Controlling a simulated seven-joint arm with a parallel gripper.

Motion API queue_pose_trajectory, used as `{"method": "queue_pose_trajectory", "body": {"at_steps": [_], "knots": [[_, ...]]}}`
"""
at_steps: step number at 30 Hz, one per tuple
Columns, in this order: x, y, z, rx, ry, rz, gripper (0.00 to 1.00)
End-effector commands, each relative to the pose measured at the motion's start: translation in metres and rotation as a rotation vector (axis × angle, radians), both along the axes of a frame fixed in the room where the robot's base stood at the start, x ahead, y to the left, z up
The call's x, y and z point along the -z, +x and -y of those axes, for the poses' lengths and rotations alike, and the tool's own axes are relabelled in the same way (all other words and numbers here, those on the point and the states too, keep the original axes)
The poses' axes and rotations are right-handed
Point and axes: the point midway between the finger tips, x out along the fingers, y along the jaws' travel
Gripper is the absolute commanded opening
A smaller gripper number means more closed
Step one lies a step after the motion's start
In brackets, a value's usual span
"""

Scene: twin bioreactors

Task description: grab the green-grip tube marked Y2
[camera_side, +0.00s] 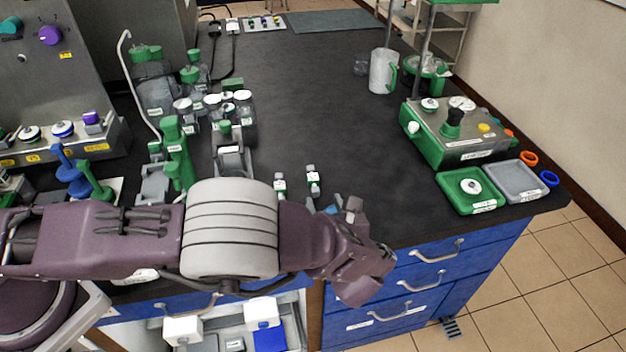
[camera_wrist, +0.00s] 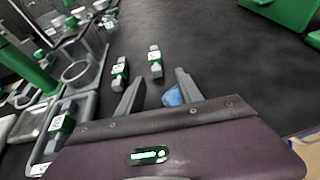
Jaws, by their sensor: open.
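Two small tubes with green grips and white labels are on the dark bench top. In the side view, one is on the left (camera_side: 280,186) and one on the right (camera_side: 313,181). In the wrist view they are also left (camera_wrist: 119,73) and right (camera_wrist: 155,62). Their marks are too small to read, so I cannot tell which is Y2. My gripper (camera_wrist: 160,84) is open, with nothing held between its fingers. Both tubes are just beyond the fingertips in the wrist view. In the side view my gripper (camera_side: 331,205) is at the bench's front, close to the right tube.
A small blue object (camera_wrist: 172,96) shows by the right finger. Holders and glassware with green parts (camera_side: 230,150) stand left of the tubes. A green-and-steel device (camera_side: 455,135) and a green tray (camera_side: 452,200) are at the right. The bench middle is clear.

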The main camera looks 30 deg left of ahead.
Motion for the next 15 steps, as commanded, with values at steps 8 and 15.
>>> {"method": "queue_pose_trajectory", "body": {"at_steps": [8,15], "knots": [[0.014,0.023,-0.031,-0.009,-0.002,-0.002,0.43],[0.021,0.037,-0.041,-0.005,-0.006,0.000,0.43]]}}
